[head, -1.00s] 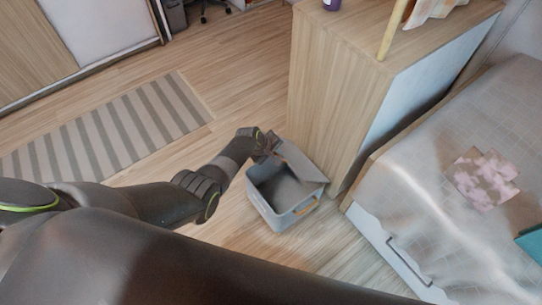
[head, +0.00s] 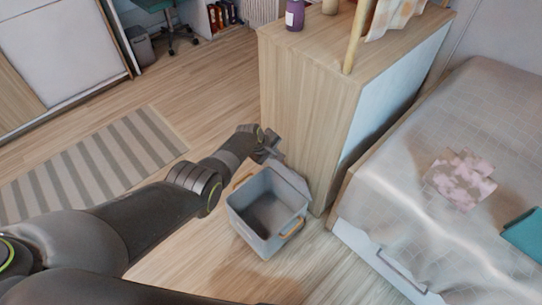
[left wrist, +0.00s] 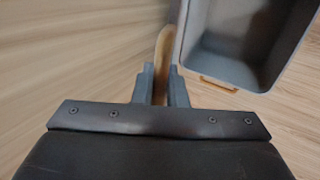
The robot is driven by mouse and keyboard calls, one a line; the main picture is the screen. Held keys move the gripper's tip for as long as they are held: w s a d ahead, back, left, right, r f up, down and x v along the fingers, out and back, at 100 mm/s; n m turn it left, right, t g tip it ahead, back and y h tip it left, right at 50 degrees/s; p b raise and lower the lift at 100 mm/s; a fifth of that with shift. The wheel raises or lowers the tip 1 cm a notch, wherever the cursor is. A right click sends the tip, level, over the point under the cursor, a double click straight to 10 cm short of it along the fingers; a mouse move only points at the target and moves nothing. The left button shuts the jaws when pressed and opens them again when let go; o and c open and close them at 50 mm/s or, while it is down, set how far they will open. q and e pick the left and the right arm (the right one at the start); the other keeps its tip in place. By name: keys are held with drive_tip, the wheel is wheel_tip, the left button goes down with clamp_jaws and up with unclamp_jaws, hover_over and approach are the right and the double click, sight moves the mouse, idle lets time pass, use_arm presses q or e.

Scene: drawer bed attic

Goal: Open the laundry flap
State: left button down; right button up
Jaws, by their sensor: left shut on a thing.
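The grey laundry bin (head: 262,232) stands on the floor beside the wooden cabinet, its dark inside visible from above. Its grey flap (head: 291,184) stands raised along the bin's back right side, towards the cabinet. My left gripper (head: 274,152) is at the flap's upper edge, its fingertips small in the head view. In the left wrist view the fingers (left wrist: 162,88) are shut on a narrow tan piece (left wrist: 163,48), apparently at the flap's edge; the fingers hide part of it. The bin's inside (left wrist: 245,40) shows on the right there. My right gripper is not in view.
The wooden cabinet (head: 305,110) stands close behind the bin. A bed (head: 400,185) with a drawer front is to the right. A striped rug (head: 90,165) lies to the left, and the wooden floor around it is clear.

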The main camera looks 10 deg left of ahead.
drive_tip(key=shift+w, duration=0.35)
use_arm(q)
drive_tip(key=c, duration=1.5)
unclamp_jaws()
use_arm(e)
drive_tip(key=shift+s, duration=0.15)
